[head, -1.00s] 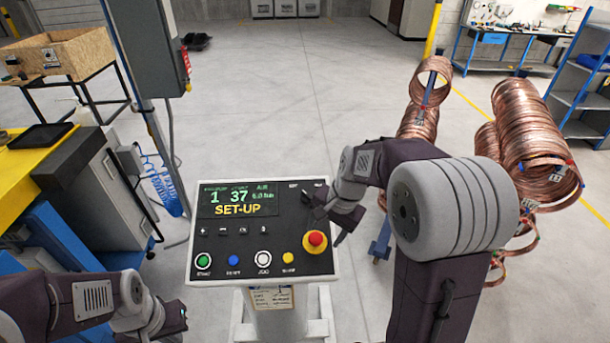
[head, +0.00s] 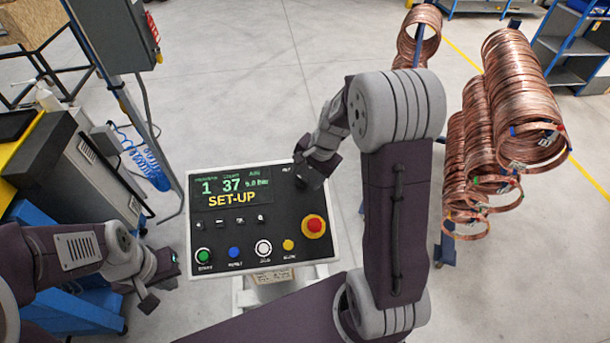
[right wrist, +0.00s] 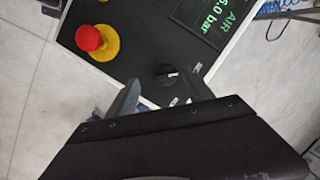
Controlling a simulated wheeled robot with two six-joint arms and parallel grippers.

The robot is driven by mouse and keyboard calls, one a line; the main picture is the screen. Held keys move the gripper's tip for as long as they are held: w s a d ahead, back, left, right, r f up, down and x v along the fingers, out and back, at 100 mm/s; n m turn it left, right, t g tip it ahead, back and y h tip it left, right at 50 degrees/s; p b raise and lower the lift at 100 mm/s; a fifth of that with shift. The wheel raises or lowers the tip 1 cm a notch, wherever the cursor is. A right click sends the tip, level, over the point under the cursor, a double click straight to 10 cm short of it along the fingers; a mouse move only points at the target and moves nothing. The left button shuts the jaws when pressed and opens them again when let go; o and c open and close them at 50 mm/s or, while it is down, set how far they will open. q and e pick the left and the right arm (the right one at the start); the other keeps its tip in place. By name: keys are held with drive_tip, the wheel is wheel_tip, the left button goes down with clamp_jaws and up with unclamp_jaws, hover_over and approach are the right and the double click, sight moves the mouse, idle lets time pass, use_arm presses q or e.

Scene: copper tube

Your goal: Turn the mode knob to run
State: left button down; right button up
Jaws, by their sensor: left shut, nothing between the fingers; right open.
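The control panel (head: 215,255) has a screen (head: 232,186) that reads SET-UP. The black mode knob (right wrist: 168,72) with a white pointer mark shows in the right wrist view, near the panel's corner. In the head view my right gripper hides it. My right gripper (head: 312,178) is over the panel's top right corner. In the right wrist view its fingers (right wrist: 163,92) are open on either side of the knob's position, with nothing held; whether they touch it I cannot tell. My left gripper (head: 162,290) is shut and empty, left of the panel and apart from it.
A red emergency stop (head: 313,226) on a yellow base sits below the knob area, close to my right arm. Green (head: 203,256), blue, white and yellow buttons line the lower panel. Copper coils (head: 520,95) stand to the right. Clear floor lies beyond the panel.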

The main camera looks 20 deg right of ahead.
sight(302, 180)
drive_tip(key=w+f, duration=0.3)
drive_tip(key=shift+w+a+f, duration=0.15)
drive_tip(key=shift+a+f, duration=0.1)
drive_tip(key=shift+s+r, duration=0.2)
drive_tip(key=shift+s, duration=0.35)
drive_tip(key=shift+s+r, duration=0.15)
drive_tip(key=shift+s, duration=0.2)
drive_tip(key=shift+c, duration=1.2)
drive_tip(key=shift+s, duration=0.1)
drive_tip(key=c, duration=0.5)
drive_tip(key=shift+w+a, duration=0.1)
drive_tip(key=shift+w, duration=0.15)
clamp_jaws()
use_arm(q)
drive_tip(key=shift+w+a, duration=0.1)
drive_tip(key=shift+w, duration=0.5)
